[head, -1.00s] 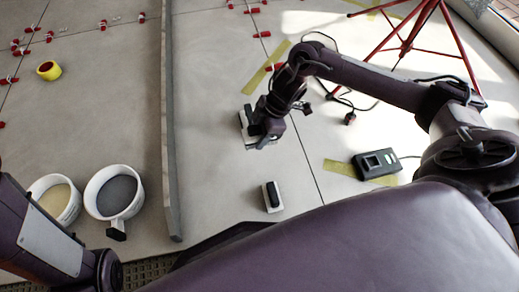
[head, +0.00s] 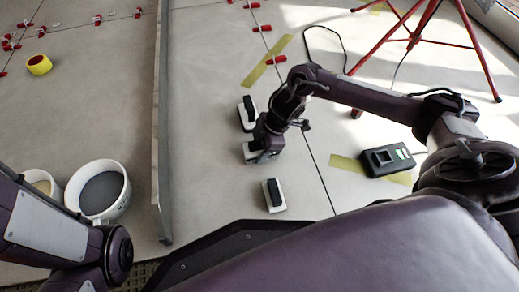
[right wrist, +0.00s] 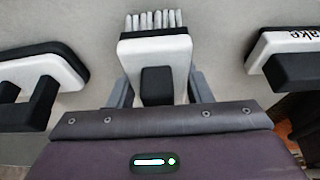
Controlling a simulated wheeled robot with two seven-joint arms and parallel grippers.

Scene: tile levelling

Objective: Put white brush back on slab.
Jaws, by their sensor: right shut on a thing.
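The white brush (right wrist: 155,50) has a white body, a black block on it and pale bristles at its far end. My right gripper (right wrist: 158,90) is shut on it, with a finger on each side. In the head view the right gripper (head: 262,153) is low over the pale grey slab (head: 215,90), and the brush is mostly hidden beneath it. I cannot tell whether the brush touches the slab. The left gripper is out of view; only my left arm shows.
A white-and-black tool (head: 246,116) lies just beyond the gripper and another (head: 273,195) lies nearer me. A grey straight bar (head: 162,130) is to the left, with white buckets (head: 125,185) past it. A black device (head: 385,160) and red tripod (head: 385,50) are right.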

